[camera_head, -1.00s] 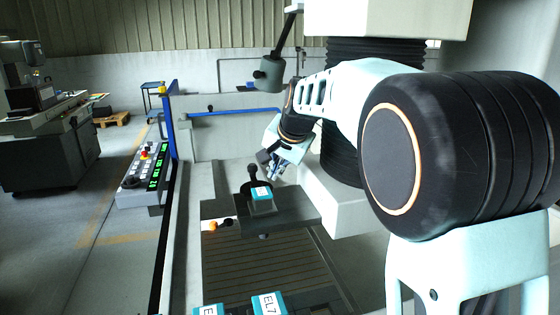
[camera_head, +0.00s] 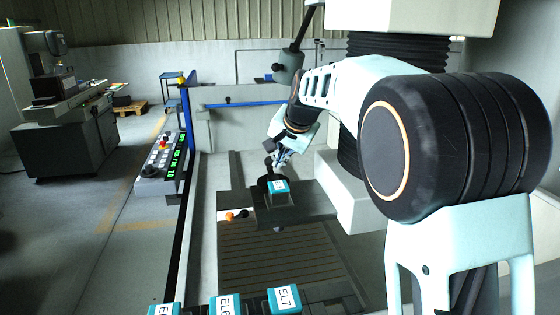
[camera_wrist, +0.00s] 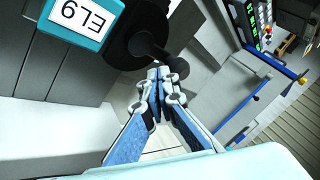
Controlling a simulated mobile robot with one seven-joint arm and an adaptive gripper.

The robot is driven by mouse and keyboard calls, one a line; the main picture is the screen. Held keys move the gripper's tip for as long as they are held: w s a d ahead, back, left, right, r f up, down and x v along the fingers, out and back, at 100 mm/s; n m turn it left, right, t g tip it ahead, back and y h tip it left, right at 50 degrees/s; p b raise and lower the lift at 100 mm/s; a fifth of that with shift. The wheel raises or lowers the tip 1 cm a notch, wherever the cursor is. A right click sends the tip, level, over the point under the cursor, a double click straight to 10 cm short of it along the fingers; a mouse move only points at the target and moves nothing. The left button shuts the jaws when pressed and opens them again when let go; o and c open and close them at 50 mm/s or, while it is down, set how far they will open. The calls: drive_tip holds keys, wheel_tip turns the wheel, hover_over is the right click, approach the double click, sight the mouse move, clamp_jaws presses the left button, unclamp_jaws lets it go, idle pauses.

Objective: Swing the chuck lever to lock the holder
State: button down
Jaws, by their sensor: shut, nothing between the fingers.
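The holder, a block with a teal and white label, sits on the dark chuck (camera_head: 292,211) in the middle of the head view.
A small handle with an orange end (camera_head: 229,216) sits left of the chuck. Several labelled holders (camera_head: 285,299) stand at the front edge. A control panel (camera_head: 161,160) and blue post (camera_head: 188,120) are on the left. A grey machine head (camera_head: 289,65) hangs behind.

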sight(268, 160)
drive_tip(key=shift+w+a+n+g+y, duration=0.1)
drive_tip(key=shift+a+n+g+y, duration=0.15)
drive_tip(key=shift+n+y, duration=0.45)
drive_tip(key=n, duration=0.1)
drive_tip(key=n+g+y+p, duration=0.1)
drive_tip(key=n, duration=0.1)
drive_tip(key=shift+w+a+n+g, duration=0.1)
drive_tip(key=shift+a+n+g, duration=0.15)
drive_tip(key=shift+a+n, duration=0.1)
drive_tip(key=shift+a+r+n, duration=0.1)
drive_tip(key=shift+a+n, duration=0.1)
drive_tip(key=shift+n, duration=0.05)
drive_tip(key=shift+a+p, duration=0.35)
drive_tip(key=shift+p, duration=0.25)
drive_tip(key=shift+a+n+g+y+p, duration=0.25)
drive_tip(key=shift+n+g+y, duration=0.2)
drive_tip(key=shift+n, duration=0.25)
drive_tip(key=shift+s+a, duration=0.15)
drive_tip(key=shift+s, duration=0.1)
idle(0.4)
